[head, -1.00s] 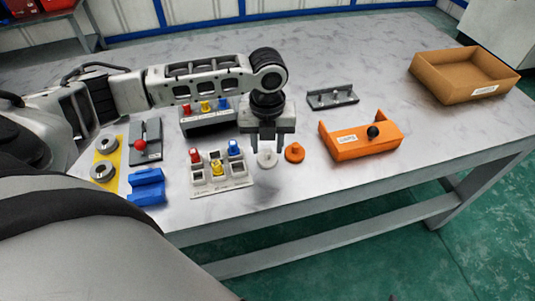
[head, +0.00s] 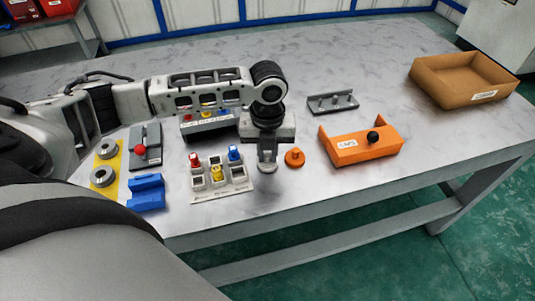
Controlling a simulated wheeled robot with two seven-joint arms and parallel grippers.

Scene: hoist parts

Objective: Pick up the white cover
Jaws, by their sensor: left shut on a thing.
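The white cover (head: 267,168) is a small round piece near the front edge of the table, to the left of an orange cover (head: 294,158). My left gripper (head: 267,158) points down over the white cover and is shut on it. The fingers hide most of the cover, and I cannot tell whether it still touches the table. My right gripper is not in view.
A grey and white tray with coloured pieces (head: 217,174) stands just left of the gripper. An orange holder with a black knob (head: 362,146) is to the right. A grey rack (head: 333,101) and a cardboard box (head: 463,78) are farther back. The table's right front is clear.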

